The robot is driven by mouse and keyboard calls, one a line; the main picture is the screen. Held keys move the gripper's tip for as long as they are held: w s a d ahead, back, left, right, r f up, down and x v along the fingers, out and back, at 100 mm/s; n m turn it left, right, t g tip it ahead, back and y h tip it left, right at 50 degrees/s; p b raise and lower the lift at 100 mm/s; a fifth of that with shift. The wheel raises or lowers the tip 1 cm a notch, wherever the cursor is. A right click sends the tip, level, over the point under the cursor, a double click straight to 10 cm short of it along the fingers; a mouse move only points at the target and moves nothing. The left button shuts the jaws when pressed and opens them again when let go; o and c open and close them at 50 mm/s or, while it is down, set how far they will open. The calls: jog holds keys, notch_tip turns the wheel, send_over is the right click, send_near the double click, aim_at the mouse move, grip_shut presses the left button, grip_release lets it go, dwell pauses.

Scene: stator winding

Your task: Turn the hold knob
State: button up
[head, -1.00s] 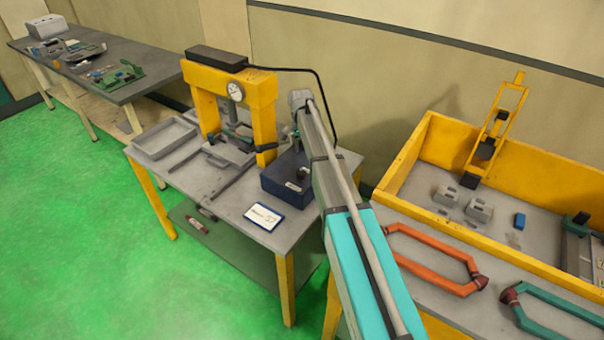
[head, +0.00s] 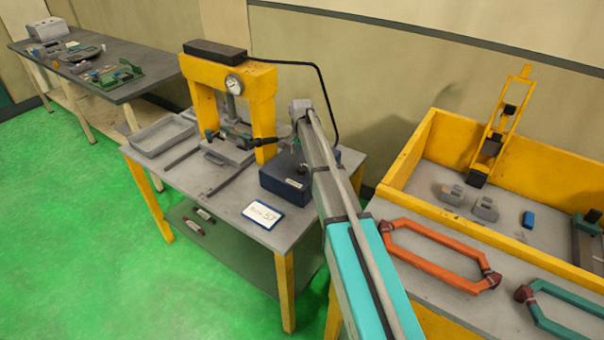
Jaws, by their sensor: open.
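A dark blue box (head: 284,181) with a small label on its front stands on the grey table, beside the yellow press. A small dark knob-like part (head: 302,168) shows on its top, close against my arm; I cannot tell from here whether it is the hold knob. My arm reaches in from the lower right and crosses in front of the box's right side. My gripper (head: 297,146) hangs at the arm's far end, above the back of the box. It is small and partly hidden by the arm; it is open, with nothing visible in it.
The yellow press (head: 265,110) with a round gauge (head: 233,85) stands left of the box. A black cable (head: 322,75) arches behind my arm. A grey tray (head: 160,135) and white card (head: 263,215) lie on the table. An orange coil (head: 440,268) is at right.

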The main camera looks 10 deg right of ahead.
aim_at(302, 168)
jog(key=shift+f+b, duration=3)
jog(key=shift+f, duration=0.3)
jog(key=c, duration=1.1)
jog(key=shift+c, duration=0.2)
